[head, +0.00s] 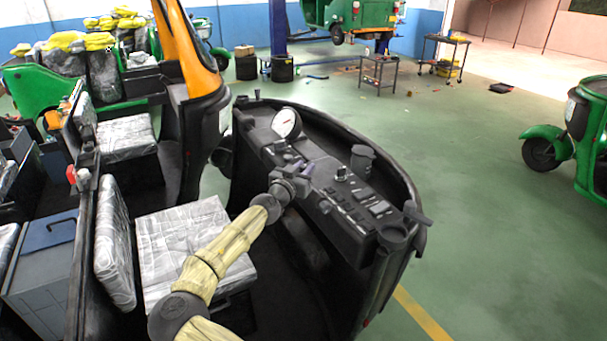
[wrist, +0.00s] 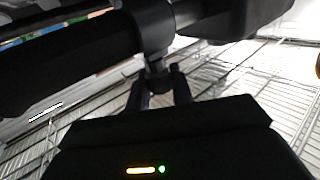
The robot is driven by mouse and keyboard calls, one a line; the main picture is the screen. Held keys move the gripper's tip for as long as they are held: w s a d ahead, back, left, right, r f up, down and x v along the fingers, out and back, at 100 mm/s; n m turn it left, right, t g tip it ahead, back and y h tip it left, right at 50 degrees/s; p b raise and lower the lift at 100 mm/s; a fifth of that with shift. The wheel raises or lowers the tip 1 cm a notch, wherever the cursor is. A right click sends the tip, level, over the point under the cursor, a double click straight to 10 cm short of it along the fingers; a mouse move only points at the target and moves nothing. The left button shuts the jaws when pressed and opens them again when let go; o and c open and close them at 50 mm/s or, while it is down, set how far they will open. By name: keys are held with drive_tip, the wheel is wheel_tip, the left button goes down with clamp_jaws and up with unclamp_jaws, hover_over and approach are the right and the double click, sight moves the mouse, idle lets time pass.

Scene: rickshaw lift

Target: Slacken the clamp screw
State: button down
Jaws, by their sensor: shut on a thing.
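In the wrist view a dark clamp collar (wrist: 153,28) sits around a thick black bar (wrist: 70,62). The small clamp screw (wrist: 157,69) hangs below the collar, dark and hard to make out. My gripper (wrist: 158,82) is shut on the screw, with one finger on each side of it. In the head view my gripper (head: 302,172) is at the dashboard (head: 345,200) of the near rickshaw, left of its switches. The clamp and screw are too small and too covered by my wrist to tell apart there.
A white gauge (head: 286,123) and a dark cup-shaped part (head: 362,160) stand on the dashboard near my gripper. A wrapped seat (head: 185,245) lies under my arm. Green floor is free to the right, up to another green rickshaw (head: 570,140).

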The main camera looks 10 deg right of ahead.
drive_tip(key=shift+s+d+n+t+y+b, duration=0.15)
drive_tip(key=shift+n+t+y+b, duration=0.15)
drive_tip(key=shift+n+t+y, duration=0.7)
drive_tip(key=n+t+y+b, duration=0.1)
drive_tip(key=n+y, duration=0.1)
drive_tip(key=y, duration=0.3)
drive_tip(key=shift+n, duration=0.4)
drive_tip(key=n+y+b, duration=0.1)
drive_tip(key=n+y, duration=0.2)
drive_tip(key=y, duration=0.2)
drive_tip(key=shift+r+t+b, duration=0.1)
drive_tip(key=shift+t+b, duration=0.2)
drive_tip(key=shift+b, duration=0.05)
drive_tip(key=shift+n+y, duration=0.8)
drive_tip(key=shift+y, duration=0.2)
drive_tip(key=c, duration=1.2)
unclamp_jaws()
drive_tip(key=shift+c, duration=0.2)
drive_tip(key=shift+b, duration=0.3)
